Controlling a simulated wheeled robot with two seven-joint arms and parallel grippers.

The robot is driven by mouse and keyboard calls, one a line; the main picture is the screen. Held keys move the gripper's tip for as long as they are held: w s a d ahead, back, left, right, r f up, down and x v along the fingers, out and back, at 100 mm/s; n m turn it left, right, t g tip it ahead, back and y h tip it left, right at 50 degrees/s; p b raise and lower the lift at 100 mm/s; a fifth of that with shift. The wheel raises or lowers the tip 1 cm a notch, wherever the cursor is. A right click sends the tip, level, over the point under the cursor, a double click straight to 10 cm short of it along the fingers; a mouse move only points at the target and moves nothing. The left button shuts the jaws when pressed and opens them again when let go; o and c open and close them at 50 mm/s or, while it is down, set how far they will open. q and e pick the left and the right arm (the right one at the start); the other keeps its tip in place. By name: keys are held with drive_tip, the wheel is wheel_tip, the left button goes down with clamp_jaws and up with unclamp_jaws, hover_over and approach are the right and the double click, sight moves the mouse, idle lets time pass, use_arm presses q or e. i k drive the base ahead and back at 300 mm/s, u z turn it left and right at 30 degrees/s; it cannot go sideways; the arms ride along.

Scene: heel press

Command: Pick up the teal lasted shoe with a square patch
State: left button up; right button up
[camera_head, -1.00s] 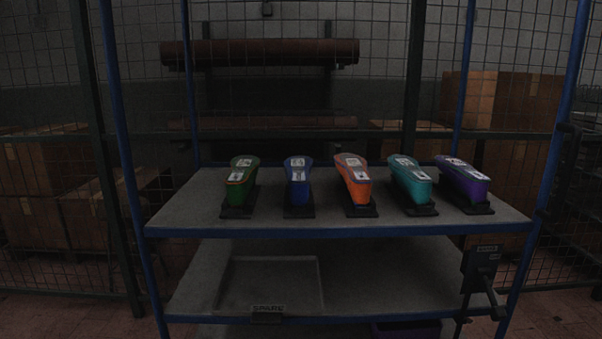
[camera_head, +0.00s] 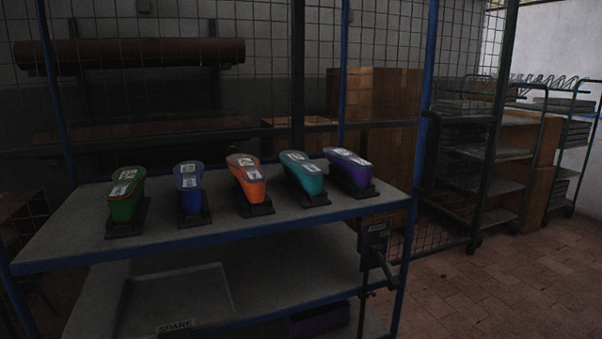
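The teal lasted shoe (camera_head: 304,175) stands on a dark base on the rack's upper shelf (camera_head: 160,222), fourth from the left in a row. It has pale patches on top, too small to make out their shape. The orange shoe (camera_head: 247,181) is on its left and the purple shoe (camera_head: 350,171) close on its right. Neither of my grippers shows in the view.
A blue shoe (camera_head: 189,187) and a green shoe (camera_head: 125,196) stand further left. The lower shelf holds a tray (camera_head: 178,297) marked SPARE. A dark box with a lever (camera_head: 374,243) hangs at the rack's right post. Open tiled floor (camera_head: 510,285) lies to the right.

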sight(307, 176)
drive_tip(key=u, duration=0.5)
drive_tip(key=k, duration=0.3)
drive_tip(key=z, duration=1.6)
drive_tip(key=i, duration=1)
drive_tip(key=u, duration=0.05)
